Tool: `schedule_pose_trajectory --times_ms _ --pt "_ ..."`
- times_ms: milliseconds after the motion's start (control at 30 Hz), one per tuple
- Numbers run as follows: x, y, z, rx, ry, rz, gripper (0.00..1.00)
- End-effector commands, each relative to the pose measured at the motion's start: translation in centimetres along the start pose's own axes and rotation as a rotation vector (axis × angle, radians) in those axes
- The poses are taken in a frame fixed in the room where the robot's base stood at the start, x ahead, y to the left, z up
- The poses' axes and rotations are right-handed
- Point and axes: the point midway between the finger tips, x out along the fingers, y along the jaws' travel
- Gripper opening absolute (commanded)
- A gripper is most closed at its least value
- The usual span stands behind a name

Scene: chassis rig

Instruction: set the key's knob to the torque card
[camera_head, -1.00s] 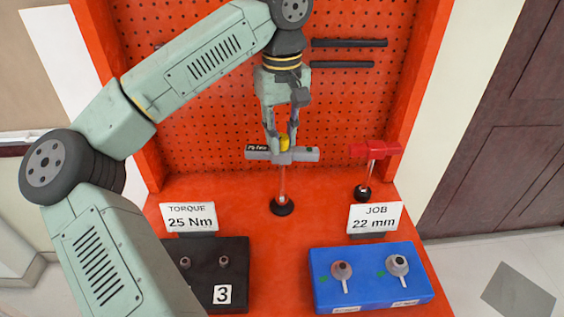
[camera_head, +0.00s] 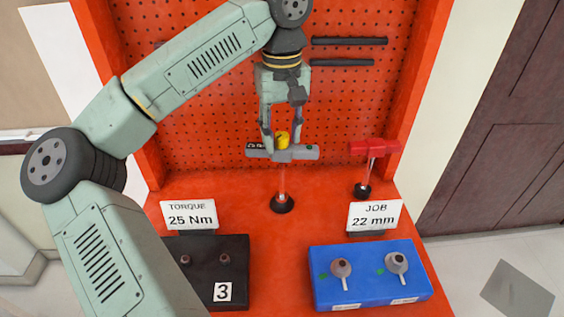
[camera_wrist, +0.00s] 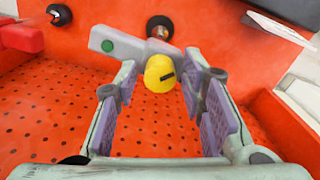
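The grey key (camera_head: 301,153) lies level as a crossbar on a thin upright stand (camera_head: 282,190). My gripper (camera_head: 281,143) points down over the key, open, with one finger on each side of the knob. In the wrist view my gripper (camera_wrist: 160,88) shows gaps beside the knob. The torque card (camera_head: 188,217) reads 25 Nm. The scale on the key is too small to read.
A red T-shaped tool (camera_head: 374,148) stands to the right. A job card (camera_head: 375,217) reads 22 mm, behind a blue block (camera_head: 330,291) with two sockets. A black block (camera_head: 238,282) marked 3 is front left. The orange pegboard (camera_head: 220,110) rises behind.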

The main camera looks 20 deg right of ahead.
Motion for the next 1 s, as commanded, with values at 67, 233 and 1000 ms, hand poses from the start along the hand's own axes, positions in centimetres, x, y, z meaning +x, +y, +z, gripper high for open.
schedule_pose_trajectory --times_ms 67,233,1000 --pt "-0.1 0.0 0.0 0.000 0.000 0.000 0.37" --pt "-0.9 0.0 0.0 0.000 0.000 0.000 0.37" --pt "-6.0 0.0 0.0 -0.001 0.000 0.000 0.37"
